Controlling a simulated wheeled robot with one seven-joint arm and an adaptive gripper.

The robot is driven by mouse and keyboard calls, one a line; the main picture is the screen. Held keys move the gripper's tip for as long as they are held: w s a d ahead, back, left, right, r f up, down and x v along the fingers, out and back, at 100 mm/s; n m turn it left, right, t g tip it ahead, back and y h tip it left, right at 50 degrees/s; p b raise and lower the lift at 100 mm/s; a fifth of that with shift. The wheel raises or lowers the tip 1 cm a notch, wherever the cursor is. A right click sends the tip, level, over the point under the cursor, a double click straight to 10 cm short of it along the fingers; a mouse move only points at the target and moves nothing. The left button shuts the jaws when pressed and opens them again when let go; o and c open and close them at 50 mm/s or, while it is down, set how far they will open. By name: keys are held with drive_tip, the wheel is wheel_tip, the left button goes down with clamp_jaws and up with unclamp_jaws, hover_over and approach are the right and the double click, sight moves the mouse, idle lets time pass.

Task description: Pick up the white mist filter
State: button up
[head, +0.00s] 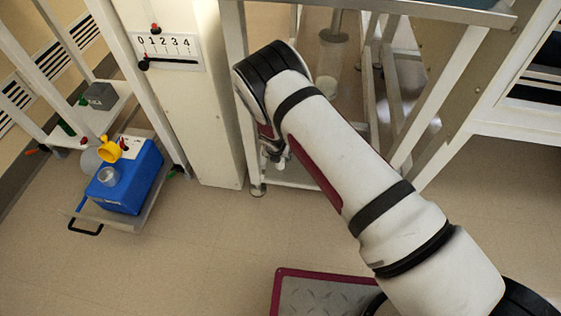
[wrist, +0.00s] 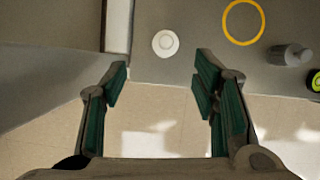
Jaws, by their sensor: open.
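A small round white piece, which looks like the white mist filter (wrist: 165,43), lies on a grey surface in the wrist view. It is ahead of my gripper (wrist: 160,82), a little above the gap between the fingertips in the picture. My gripper is open, with its green-padded fingers wide apart and nothing between them. The fingers do not touch the white piece. In the head view my arm hides most of the gripper and the surface around it, and I cannot make out the filter there.
A yellow ring (wrist: 243,22), a grey cylinder (wrist: 291,55) and a green-and-black round item (wrist: 315,81) lie to the right on the same surface. A blue pump (head: 128,178) stands on a low trolley at left. A white column (head: 190,90) stands beside my arm. Floor at lower left is clear.

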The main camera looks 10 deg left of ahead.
drive_tip(key=b+x, duration=0.1)
drive_tip(key=x, duration=0.4)
drive_tip(key=shift+w+f+b, duration=0.1)
drive_tip(key=shift+f+b, duration=0.05)
drive_tip(key=shift+b, duration=0.2)
drive_tip(key=b+x, duration=0.1)
drive_tip(key=x, duration=0.1)
drive_tip(key=d+b+x, duration=0.1)
drive_tip(key=x, duration=0.1)
drive_tip(key=shift+b, duration=0.3)
drive_tip(key=shift+w+a+f+b, duration=0.1)
drive_tip(key=shift+w+f+b, duration=0.2)
drive_tip(key=shift+f, duration=0.3)
drive_tip(key=c, duration=1)
